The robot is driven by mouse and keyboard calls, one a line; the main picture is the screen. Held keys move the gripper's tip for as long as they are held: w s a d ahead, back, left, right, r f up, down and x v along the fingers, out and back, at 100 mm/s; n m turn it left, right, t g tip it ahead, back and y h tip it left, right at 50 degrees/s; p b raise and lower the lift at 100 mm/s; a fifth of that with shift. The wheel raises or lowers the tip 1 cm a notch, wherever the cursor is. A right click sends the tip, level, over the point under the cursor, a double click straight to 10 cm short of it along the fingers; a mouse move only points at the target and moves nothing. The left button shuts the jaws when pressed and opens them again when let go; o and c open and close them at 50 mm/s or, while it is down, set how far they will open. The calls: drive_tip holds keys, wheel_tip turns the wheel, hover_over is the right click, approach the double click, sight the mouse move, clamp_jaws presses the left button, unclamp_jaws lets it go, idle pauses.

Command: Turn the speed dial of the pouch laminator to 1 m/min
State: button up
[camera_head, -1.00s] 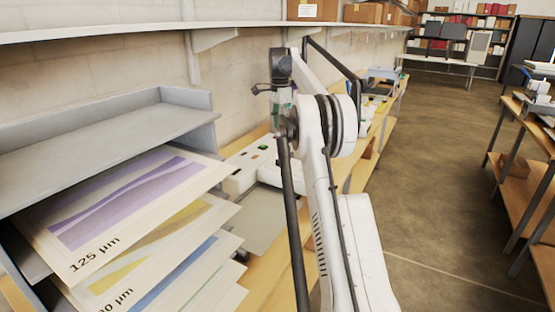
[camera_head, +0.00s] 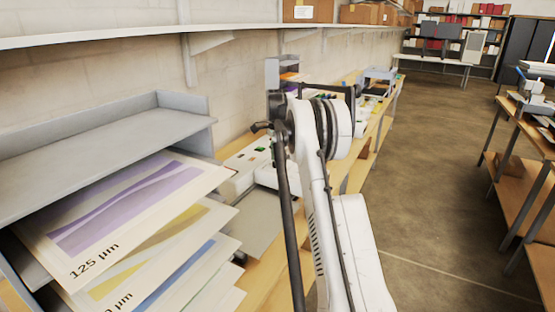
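The pouch laminator (camera_head: 240,180) is a white machine on the wooden bench, left of my arm, with a flat grey tray in front of it. A small green spot and dark marks show on its top. The speed dial cannot be made out, and my arm hides the machine's right part. The dark end of my arm, where my gripper (camera_head: 261,127) seems to be, is over the laminator's far side in the picture. It is small and partly hidden behind my arm, so its fingers and any contact cannot be made out.
A grey sheet rack (camera_head: 125,133) with several printed sheets (camera_head: 130,210), one marked 125 µm, stands close at the left. A long shelf (camera_head: 130,37) runs along the wall above the bench. More equipment stands further along the bench. The floor (camera_head: 430,190) at right is clear.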

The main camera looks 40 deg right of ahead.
drive_tip(key=shift+f, duration=0.45)
clamp_jaws()
drive_tip(key=shift+n, duration=0.3)
drive_tip(key=n+b, duration=0.2)
drive_tip(key=n, duration=0.3)
drive_tip(key=shift+b, duration=0.3)
drive_tip(key=n+b, duration=0.1)
drive_tip(key=n, duration=0.5)
idle(0.4)
